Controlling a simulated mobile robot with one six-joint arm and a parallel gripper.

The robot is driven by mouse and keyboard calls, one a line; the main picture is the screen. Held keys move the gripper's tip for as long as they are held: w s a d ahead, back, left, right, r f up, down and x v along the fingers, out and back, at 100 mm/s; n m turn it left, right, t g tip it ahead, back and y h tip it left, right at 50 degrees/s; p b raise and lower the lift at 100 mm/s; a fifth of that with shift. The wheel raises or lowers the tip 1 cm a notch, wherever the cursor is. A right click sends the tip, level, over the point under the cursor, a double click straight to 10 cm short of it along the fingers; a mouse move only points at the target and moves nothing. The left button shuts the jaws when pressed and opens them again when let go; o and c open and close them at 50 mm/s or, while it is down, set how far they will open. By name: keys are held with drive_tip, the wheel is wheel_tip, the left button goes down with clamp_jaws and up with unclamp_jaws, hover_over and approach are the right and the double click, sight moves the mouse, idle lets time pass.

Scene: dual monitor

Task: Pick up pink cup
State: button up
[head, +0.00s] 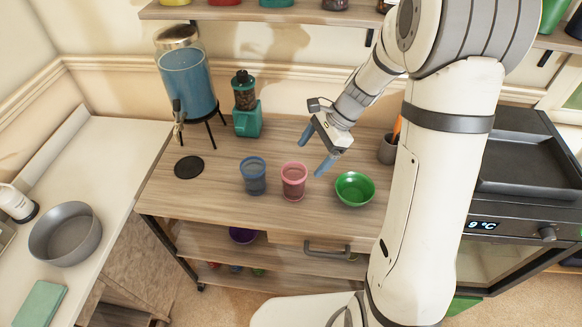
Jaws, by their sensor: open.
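The pink cup (293,182) stands upright on the wooden counter (215,208), between a blue cup (254,176) on its left and a green bowl (355,188) on its right. My gripper (316,153) is open and empty. In the picture its blue fingers are above and right of the pink cup, apart from it. The head view does not show clearly how high the fingers are above the counter.
A drink dispenser (187,78) and a teal grinder (246,112) stand at the back left. A black round coaster (189,168) lies on the left. A utensil holder (387,150) stands at the right. The counter's front strip is clear.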

sight(297, 171)
drive_tip(key=shift+m+y, duration=0.3)
drive_tip(key=shift+m, duration=0.4)
drive_tip(key=x, duration=0.3)
drive_tip(key=w+p+x, duration=0.1)
drive_tip(key=x, duration=0.2)
drive_tip(key=w+x, duration=0.1)
drive_tip(key=x, duration=0.2)
drive_tip(key=shift+d+f, duration=0.35)
drive_tip(key=shift+d, duration=0.05)
drive_tip(key=c, duration=1.4)
